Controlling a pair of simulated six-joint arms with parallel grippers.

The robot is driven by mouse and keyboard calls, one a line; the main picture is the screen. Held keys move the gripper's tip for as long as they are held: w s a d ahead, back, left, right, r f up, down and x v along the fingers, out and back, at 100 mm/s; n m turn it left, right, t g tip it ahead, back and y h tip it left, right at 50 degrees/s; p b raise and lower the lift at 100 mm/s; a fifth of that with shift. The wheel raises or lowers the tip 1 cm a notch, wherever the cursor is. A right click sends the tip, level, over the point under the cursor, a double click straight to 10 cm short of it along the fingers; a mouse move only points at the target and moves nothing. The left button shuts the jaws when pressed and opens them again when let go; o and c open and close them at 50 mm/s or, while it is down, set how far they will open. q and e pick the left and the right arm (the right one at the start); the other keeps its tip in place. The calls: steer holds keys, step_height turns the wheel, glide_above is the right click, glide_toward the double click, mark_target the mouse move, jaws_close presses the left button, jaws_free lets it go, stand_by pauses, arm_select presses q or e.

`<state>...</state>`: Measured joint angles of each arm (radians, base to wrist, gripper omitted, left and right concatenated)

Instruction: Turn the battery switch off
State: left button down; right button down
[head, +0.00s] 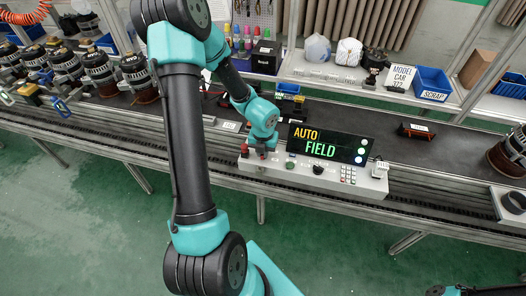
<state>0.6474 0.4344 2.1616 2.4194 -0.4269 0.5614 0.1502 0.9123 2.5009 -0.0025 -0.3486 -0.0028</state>
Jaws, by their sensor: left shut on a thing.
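A pale control panel (340,180) stands on the bench's front edge. Its dark display (345,143) reads AUTO in yellow and FIELD in green. My left gripper (261,152) points down at the panel's left end and is shut on a small control there, which I take to be the battery switch. The fingers largely hide it, and its setting cannot be read. A small red part (245,150) shows just left of the fingers. Part of my right arm shows at the bottom right edge; its gripper is not in view.
A green button (290,164), a black knob (318,169) and a keypad (348,175) sit right of my left gripper. Several alternators line the belt at the left. Behind are a model card (401,77) and a blue scrap bin (433,83).

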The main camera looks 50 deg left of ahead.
stand_by(0.3)
arm_select(q)
steer(key=c, duration=1.1)
jaws_free()
steer(key=shift+c, duration=0.2)
steer(key=shift+r, duration=0.1)
step_height(320, 180, up, 17)
steer(key=shift+r, duration=0.15)
